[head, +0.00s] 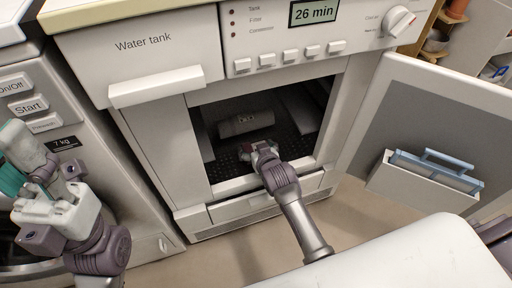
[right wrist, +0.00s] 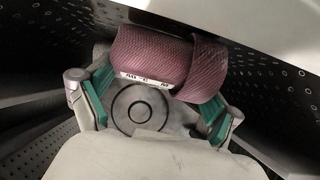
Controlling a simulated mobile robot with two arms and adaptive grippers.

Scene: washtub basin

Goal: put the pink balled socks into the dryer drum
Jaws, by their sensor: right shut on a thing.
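The pink balled socks (right wrist: 155,55) show in the right wrist view as a ribbed dusky-pink roll with a folded cuff and a small white label. My right gripper (right wrist: 158,108) is shut on them, with its green-padded fingers at either side. In the head view my right gripper (head: 262,152) reaches through the open front of the dryer into the dark dryer drum (head: 222,162). The socks are mostly hidden there by the gripper. My left gripper (head: 22,172) is at the left edge, in front of the neighbouring machine, partly cut off; its jaw opening is unclear.
The dryer door (head: 360,130) stands open to the right, with a blue-handled filter (head: 435,170) in its holder. A pale lifter (head: 246,122) lies across the drum's back. A washing machine (head: 30,100) stands at left. A white surface (head: 400,258) fills the lower right.

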